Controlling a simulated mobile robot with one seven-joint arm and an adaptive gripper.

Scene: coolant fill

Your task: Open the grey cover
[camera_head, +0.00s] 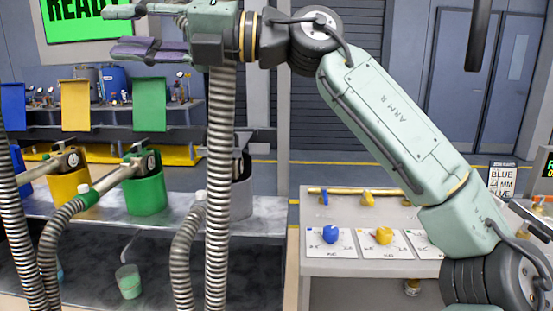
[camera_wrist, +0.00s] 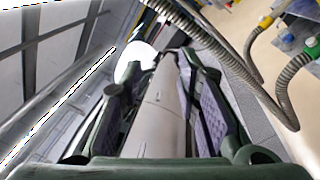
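My gripper (camera_head: 112,29) is raised at the upper left in the head view, with its fingers apart and pointing left. A grey container (camera_head: 241,198) stands below my gripper, partly hidden by a ribbed hose. I cannot make out the grey cover; my gripper and the hose block part of that area.
Green (camera_head: 150,104) and yellow (camera_head: 75,105) covers stand upright behind the green (camera_head: 146,193) and yellow (camera_head: 70,188) containers. Ribbed hoses (camera_head: 221,180) hang in front of the bench. A side table (camera_head: 350,267) with blue and yellow knobs stands right.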

